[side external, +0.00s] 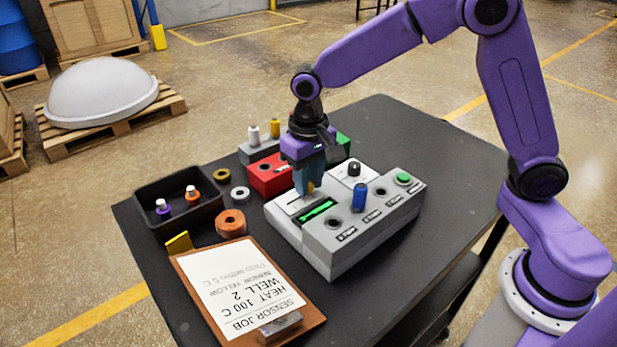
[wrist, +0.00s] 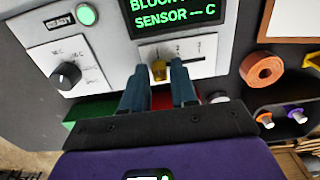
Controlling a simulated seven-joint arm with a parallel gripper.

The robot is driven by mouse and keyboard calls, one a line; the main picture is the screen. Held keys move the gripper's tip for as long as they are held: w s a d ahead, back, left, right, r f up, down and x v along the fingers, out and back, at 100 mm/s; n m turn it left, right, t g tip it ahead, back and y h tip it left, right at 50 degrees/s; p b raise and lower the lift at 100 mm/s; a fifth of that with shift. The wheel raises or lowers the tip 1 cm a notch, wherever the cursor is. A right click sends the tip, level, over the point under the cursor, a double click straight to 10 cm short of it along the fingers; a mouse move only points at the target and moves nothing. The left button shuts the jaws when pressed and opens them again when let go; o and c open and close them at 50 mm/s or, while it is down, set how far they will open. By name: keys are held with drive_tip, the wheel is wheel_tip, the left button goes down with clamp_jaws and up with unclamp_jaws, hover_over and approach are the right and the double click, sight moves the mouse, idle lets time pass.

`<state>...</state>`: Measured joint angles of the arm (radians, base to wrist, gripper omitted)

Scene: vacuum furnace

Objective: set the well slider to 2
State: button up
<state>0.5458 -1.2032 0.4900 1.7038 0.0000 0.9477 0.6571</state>
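My gripper (wrist: 158,82) is open, with one dark blue finger on each side of the knob and gaps visible.
The block also carries a green display (side external: 318,209), a black dial (side external: 354,169), a green button (side external: 403,178) and a blue cylinder (side external: 360,197). Around it are a clipboard (side external: 215,270) reading "WELL 2", an orange tape roll (side external: 231,223), a black tray (side external: 147,191) and a red block (side external: 268,177).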

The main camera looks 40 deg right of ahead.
clamp_jaws()
drive_tip(key=shift+a, duration=1.2)
drive_tip(key=shift+o, duration=2.1)
unclamp_jaws()
drive_tip(key=shift+r, duration=0.15)
wheel_tip(320, 180, up, 17)
drive_tip(key=shift+r, duration=0.1)
